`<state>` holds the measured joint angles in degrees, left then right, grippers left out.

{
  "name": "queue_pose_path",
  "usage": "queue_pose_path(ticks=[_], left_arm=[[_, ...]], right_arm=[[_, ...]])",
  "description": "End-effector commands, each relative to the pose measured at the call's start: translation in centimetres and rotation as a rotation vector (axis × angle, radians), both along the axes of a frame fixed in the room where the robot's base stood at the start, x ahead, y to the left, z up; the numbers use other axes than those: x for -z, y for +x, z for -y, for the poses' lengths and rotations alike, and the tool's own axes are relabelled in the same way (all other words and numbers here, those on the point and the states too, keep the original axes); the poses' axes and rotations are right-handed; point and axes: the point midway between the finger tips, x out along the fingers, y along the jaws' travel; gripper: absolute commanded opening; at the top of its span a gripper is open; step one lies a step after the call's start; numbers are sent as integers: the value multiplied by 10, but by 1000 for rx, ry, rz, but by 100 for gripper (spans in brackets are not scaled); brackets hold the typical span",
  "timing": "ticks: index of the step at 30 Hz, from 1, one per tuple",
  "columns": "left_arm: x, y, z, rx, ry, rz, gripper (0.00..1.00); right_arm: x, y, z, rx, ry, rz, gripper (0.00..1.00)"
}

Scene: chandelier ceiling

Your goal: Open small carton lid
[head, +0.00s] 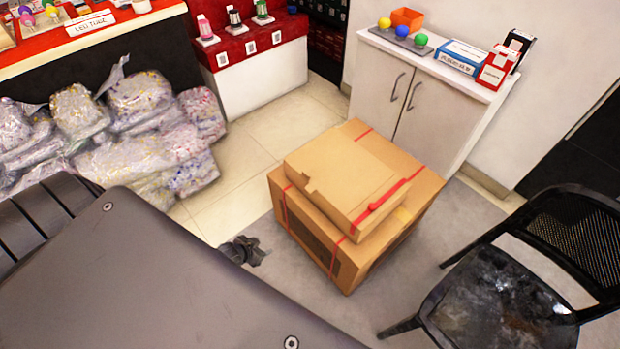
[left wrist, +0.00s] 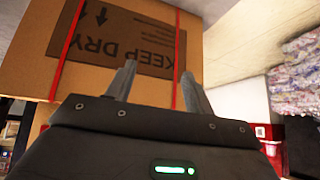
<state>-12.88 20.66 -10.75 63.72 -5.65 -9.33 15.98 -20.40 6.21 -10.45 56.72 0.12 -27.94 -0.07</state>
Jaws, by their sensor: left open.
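The small carton (head: 340,178) is a flat brown box lying on top of a larger brown box (head: 308,232). Its top looks closed, with a small tab at its left edge and a red strip along its right side. Red straps run around the larger box. My left gripper (head: 243,250) is low, to the left of the boxes and apart from the carton; my own body hides part of its arm. In the left wrist view, its open, empty fingers (left wrist: 158,76) point toward the larger box (left wrist: 150,55), printed KEEP DRY upside down. My right gripper is not in view.
A black chair (head: 500,300) stands to the right. A white cabinet (head: 425,100) stands behind the boxes, with small items on top. Wrapped bags (head: 140,150) are piled at left. Clear floor (head: 235,190) lies between bags and boxes.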

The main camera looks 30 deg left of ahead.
Motion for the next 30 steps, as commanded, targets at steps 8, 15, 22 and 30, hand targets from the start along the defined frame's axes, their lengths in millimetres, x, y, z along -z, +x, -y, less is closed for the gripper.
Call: queue_pose_path(ticks=[8,15,22,30], left_arm=[[-159,149,-4,146,-132,417,53],[-205,166,7,200,-175,493,53],[-199,180,10,197,-174,494,53],[-179,224,24,194,-173,494,53]], right_arm=[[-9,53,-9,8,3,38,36],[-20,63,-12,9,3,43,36],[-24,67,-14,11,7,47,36],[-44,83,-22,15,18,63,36]])
